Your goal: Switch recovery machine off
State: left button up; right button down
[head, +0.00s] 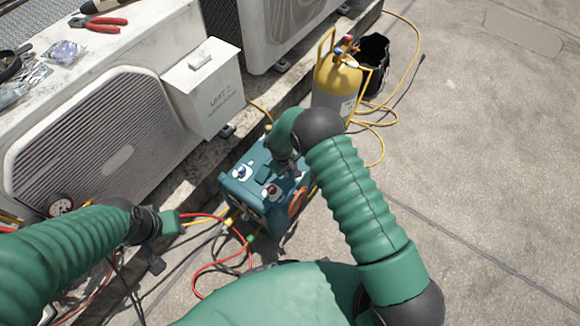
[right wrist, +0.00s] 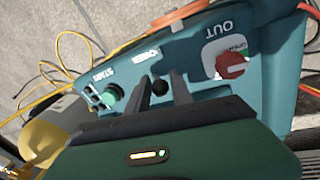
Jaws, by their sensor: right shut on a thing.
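The recovery machine (head: 238,192), a teal box with blue and red valve knobs on top, stands on the ground by the ledge. It fills the right wrist view (right wrist: 280,90), with a green START button (right wrist: 109,96) and a red OUT valve (right wrist: 230,66) on its panel. My right gripper (right wrist: 164,92) is at the panel between these, shut on a small black-tipped switch (right wrist: 159,87). In the head view my right gripper (head: 284,160) is over the machine, its fingertips mostly hidden. My left gripper (head: 160,242) hangs left of the machine; its jaw state is unclear.
Red and yellow hoses (head: 205,267) run by the machine. A yellow-topped grey cylinder (head: 335,88) and black bucket (head: 374,65) stand behind it. White condensers (head: 130,80) with a grey box (head: 205,90) line the left. Red pliers (head: 98,24) lie on top. Concrete at right is clear.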

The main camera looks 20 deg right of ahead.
jog(key=shift+s+f, duration=0.1)
jog(key=c, duration=1.1)
grip_release()
jog(key=shift+c, duration=0.2)
jog(key=p+v, duration=0.6)
jog(key=v, duration=1)
jog(key=shift+a+r+p, duration=0.15)
jog(key=shift+r+p, duration=0.15)
jog(key=shift+r, duration=0.1)
